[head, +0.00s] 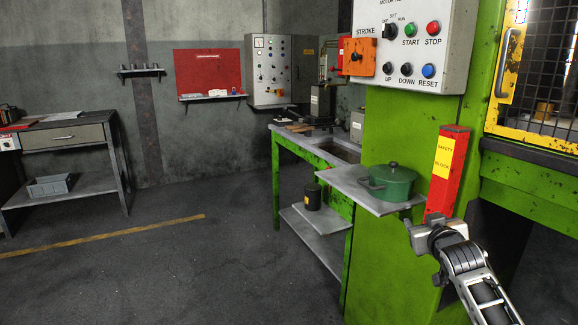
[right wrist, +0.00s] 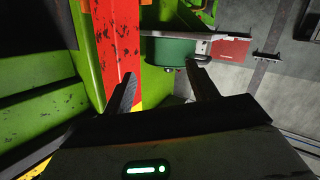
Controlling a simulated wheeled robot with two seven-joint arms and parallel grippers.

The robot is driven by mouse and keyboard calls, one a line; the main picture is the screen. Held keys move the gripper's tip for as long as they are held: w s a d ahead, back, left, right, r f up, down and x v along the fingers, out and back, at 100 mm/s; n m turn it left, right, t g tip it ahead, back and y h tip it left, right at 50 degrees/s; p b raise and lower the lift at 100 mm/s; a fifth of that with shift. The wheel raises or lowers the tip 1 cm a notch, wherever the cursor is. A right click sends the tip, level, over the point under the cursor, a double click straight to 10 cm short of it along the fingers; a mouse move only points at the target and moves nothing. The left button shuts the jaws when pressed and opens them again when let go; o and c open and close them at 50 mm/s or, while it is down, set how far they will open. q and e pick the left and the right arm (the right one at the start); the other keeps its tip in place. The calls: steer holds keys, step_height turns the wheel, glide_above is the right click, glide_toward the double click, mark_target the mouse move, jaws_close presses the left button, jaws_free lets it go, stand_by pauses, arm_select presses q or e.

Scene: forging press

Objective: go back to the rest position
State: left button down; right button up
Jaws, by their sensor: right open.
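My right gripper (head: 424,226) is at the lower right of the head view, just in front of the lower end of the red safety block (head: 440,200). In the right wrist view its fingers (right wrist: 161,76) are spread apart with nothing held between them. The red block (right wrist: 113,45) also shows there, upright beside and behind the left finger; whether they touch I cannot tell. My left gripper is not in view.
The green press column (head: 395,150) carries a control box (head: 410,55). A grey shelf (head: 350,190) holds a green lidded pot (head: 390,181), close to the gripper. A mesh guard door (head: 500,75) is at the right. The floor (head: 180,270) at the left is clear.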

steer(key=s+a+f+n+g+y, duration=0.1)
steer(key=s+a+f+g+y, duration=0.15)
steer(key=s+a+f, duration=0.7)
steer(key=s+a+f+n+g+y, duration=0.1)
steer(key=s+a+f+y, duration=0.2)
steer(key=s+a+f, duration=0.75)
steer(key=s, duration=0.8)
steer(key=s+a+m+g, duration=0.1)
steer(key=s+a, duration=0.1)
steer(key=s, duration=0.7)
steer(key=shift+s+f+y, duration=0.25)
steer(key=shift+f+y, duration=0.1)
steer(key=shift+y, duration=0.1)
